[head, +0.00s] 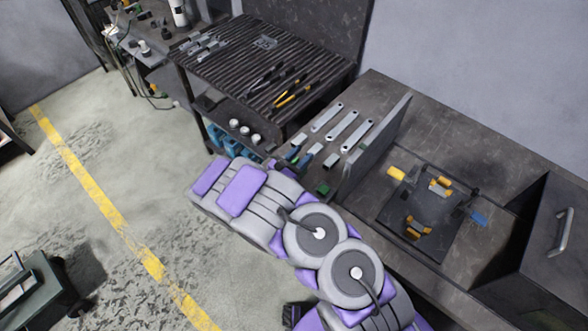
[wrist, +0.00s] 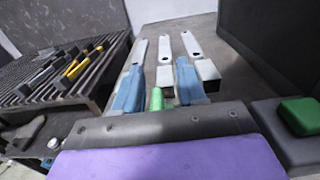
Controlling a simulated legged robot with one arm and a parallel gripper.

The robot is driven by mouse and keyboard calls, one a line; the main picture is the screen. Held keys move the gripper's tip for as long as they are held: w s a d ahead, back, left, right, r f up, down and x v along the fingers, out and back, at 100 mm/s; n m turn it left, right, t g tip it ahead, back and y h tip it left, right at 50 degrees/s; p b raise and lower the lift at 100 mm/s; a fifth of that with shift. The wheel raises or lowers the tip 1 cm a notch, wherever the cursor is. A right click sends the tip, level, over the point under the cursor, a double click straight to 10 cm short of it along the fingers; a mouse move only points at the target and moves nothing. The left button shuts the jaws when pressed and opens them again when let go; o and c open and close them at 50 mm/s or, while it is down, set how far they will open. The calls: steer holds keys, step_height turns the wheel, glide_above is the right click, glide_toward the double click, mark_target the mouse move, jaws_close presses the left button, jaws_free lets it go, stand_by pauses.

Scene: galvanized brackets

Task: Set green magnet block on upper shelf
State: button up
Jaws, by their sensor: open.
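A green block (wrist: 300,116) lies at the right of the wrist view, on a dark grey surface, just right of my gripper. A green block also shows in the head view (head: 322,188), near the bench's front edge beside the upright panel. A second, smaller green piece (wrist: 156,100) stands between two blue pieces (wrist: 129,92) in the wrist view. My gripper (wrist: 158,126) shows as a dark plate with a purple cover low in the wrist view. It is open, and I see nothing held. In the head view my arm hides most of it.
Several galvanized brackets (head: 341,126) lie on the bench left of the upright panel (head: 377,150). A slatted rack (head: 235,60) with tools on top stands at the left; its lower shelf (head: 222,118) holds white cups. A dark fixture (head: 432,205) sits right of the panel.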

steer(key=shift+d, duration=0.1)
steer(key=shift+c, duration=0.4)
steer(key=shift+a+f, duration=0.1)
steer(key=shift+a, duration=0.65)
steer(key=c, duration=0.6)
steer(key=shift+d, duration=0.55)
jaws_close()
steer(key=shift+a, duration=0.4)
steer(key=shift+d, duration=0.25)
